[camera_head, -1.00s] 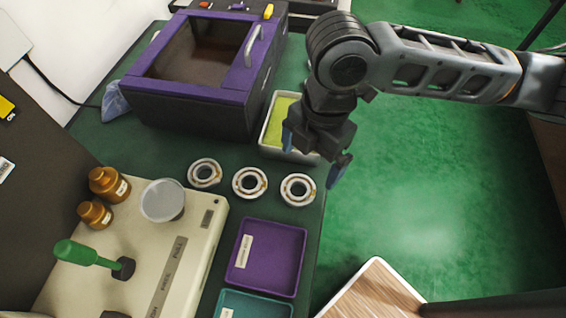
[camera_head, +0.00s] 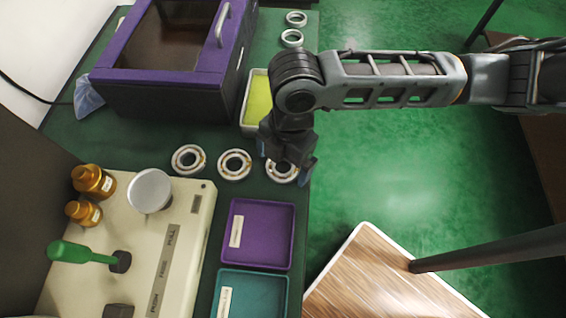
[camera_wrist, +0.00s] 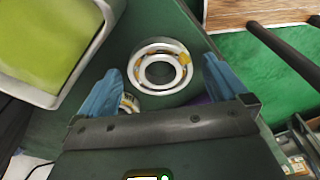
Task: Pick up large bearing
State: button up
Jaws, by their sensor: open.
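Three large white-and-metal bearing rings lie in a row on the green table: a left one (camera_head: 176,160), a middle one (camera_head: 223,167) and a right one (camera_head: 281,180). My gripper (camera_head: 284,163) is above the right ring and partly hides it in the head view. In the wrist view my gripper (camera_wrist: 162,68) is open, with its blue fingers apart on either side of the right ring (camera_wrist: 183,74). The ring lies flat below the fingertips, and nothing is held. Part of another ring (camera_wrist: 129,102) shows near the left finger.
A bin with a yellow-green inside (camera_head: 259,97) stands just behind the rings. A purple tray (camera_head: 270,235) and a teal tray (camera_head: 260,295) lie in front. Two smaller rings, one (camera_head: 291,46) nearer, lie at the back. The table's right edge is close.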

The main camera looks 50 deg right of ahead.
jog(key=shift+c, duration=0.5)
jog(key=c, duration=1.2)
jog(key=shift+r, duration=0.15)
